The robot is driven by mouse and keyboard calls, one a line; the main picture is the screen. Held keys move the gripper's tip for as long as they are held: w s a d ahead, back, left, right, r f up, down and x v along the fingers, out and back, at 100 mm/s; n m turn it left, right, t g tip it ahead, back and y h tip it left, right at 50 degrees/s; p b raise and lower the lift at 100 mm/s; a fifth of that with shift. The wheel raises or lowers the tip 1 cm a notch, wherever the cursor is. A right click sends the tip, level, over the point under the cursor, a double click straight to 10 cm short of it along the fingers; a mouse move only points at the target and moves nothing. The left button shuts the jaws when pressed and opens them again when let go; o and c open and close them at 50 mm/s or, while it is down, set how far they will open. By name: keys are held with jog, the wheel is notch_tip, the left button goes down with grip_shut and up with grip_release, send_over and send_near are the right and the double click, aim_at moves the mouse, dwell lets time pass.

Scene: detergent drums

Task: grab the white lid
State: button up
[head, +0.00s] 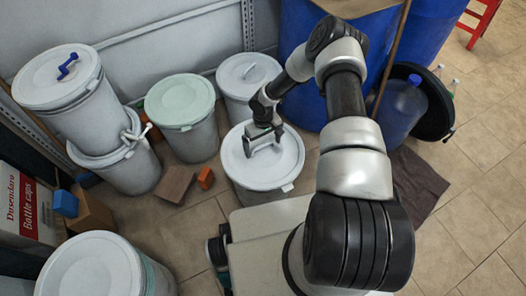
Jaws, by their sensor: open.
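A white lid (268,172) lies flat on the drum nearest my arm, just in front of my base. My gripper (264,147) is open and empty over this lid and hides part of its far half. I cannot tell the height of the fingertips above it. Other whitish lids show: one on the back drum (247,72), one at the upper left (50,88) with a blue handle-like item (68,66) on it, and one at the lower left (92,268). Another drum has a pale green lid (180,101).
Large blue barrels (300,45) stand behind my arm. A blue water bottle (403,105) stands at the right. A brown block (175,184) and an orange block (205,178) lie on the floor left of the near drum. Tiled floor at the right is mostly clear.

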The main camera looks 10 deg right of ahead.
jog(key=c, duration=1)
jog(key=shift+c, duration=0.2)
jog(key=shift+r, duration=0.15)
jog(key=shift+c, duration=0.2)
